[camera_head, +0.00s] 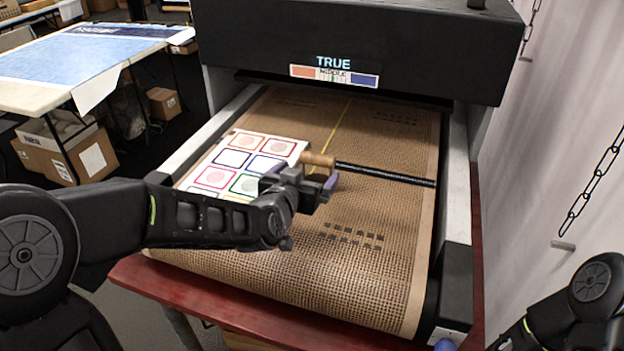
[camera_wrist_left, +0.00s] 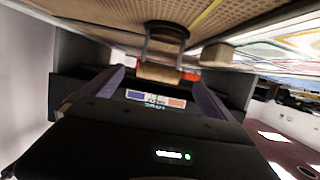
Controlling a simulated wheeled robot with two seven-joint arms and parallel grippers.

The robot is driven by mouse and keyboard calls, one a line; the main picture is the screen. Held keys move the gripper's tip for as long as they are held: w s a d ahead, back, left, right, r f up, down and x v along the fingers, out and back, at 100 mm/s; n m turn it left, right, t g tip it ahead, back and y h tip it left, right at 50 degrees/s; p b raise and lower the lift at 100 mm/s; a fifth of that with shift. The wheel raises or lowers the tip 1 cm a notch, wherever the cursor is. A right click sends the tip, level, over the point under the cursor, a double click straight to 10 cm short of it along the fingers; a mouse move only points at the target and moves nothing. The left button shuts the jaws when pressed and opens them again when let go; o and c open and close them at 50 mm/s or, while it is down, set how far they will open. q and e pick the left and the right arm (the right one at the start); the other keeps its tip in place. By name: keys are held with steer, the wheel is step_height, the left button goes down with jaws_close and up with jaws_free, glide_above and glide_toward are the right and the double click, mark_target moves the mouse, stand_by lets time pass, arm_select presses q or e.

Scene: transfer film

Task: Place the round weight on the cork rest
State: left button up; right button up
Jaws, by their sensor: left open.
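My left gripper (camera_head: 304,184) is open over the brown mesh belt, at the right edge of a printed sheet. A tan, cork-coloured cylinder (camera_head: 318,159) lies just behind its fingers, with a black rod (camera_head: 385,174) running right from it. In the left wrist view, the tan cylinder (camera_wrist_left: 160,73) appears between the spread fingers (camera_wrist_left: 163,84), and contact cannot be told. A dark round piece (camera_wrist_left: 167,30) and a tan block (camera_wrist_left: 217,55) show beyond. I cannot tell which is the round weight or the cork rest. Only a blue tip of my right gripper (camera_head: 445,345) seems to show.
The printed sheet (camera_head: 240,136) with coloured squares lies on the belt (camera_head: 300,260). A black dryer hood (camera_head: 350,40) spans the back. A red ledge (camera_head: 190,300) runs along the front. The belt's front right is clear. A chain (camera_head: 595,180) hangs at right.

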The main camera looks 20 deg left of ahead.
mark_target(317, 163)
arm_select(q)
steer(key=shift+x, duration=1.2)
steer(key=shift+w, duration=0.1)
steer(key=shift+x, duration=2.65)
